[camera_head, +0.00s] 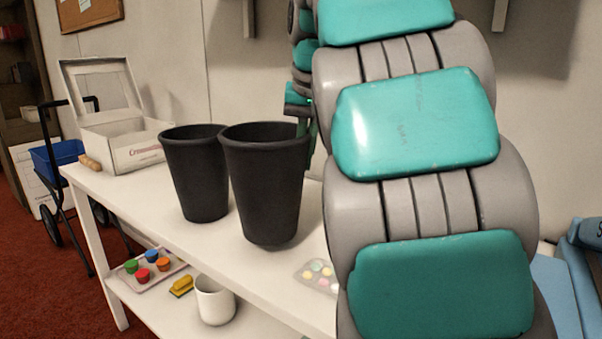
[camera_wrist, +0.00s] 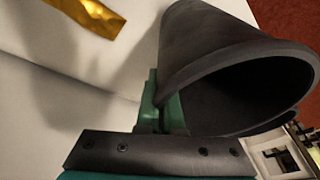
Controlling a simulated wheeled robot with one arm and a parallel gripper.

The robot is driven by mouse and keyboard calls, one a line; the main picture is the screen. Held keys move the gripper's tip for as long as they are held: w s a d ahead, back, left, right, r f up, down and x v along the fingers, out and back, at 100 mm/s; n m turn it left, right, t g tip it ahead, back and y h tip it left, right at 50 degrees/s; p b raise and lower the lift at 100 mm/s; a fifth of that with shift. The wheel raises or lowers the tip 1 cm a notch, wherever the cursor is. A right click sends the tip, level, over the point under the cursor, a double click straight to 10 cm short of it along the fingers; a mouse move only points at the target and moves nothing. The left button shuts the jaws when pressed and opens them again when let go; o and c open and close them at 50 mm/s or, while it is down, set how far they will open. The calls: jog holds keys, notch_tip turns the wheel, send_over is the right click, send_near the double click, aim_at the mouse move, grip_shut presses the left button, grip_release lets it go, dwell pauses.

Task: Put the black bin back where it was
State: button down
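Two black bins stand close together in the head view: the left bin (camera_head: 198,175) upright on the white table, and the right bin (camera_head: 264,185) nearer to me, partly covering it. My gripper (camera_head: 306,128) is at the right rim of the right bin, with its fingers on either side of the wall. In the wrist view, the green fingers of my gripper (camera_wrist: 160,108) are close together at the rim of a black bin (camera_wrist: 215,45), whose open mouth faces right. I cannot tell whether the right bin's base touches the table.
The white table (camera_head: 145,198) has an open white box (camera_head: 125,140) at its left end and a palette of coloured discs (camera_head: 318,272) near the right bin. A lower shelf holds a white pot (camera_head: 214,300) and coloured cups (camera_head: 148,265). A blue cart (camera_head: 58,155) stands left.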

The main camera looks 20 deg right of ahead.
notch_tip(320, 180, down, 3)
jog(key=shift+r+b, duration=0.1)
jog(key=shift+b, duration=0.4)
jog(key=c, duration=1.1)
grip_release()
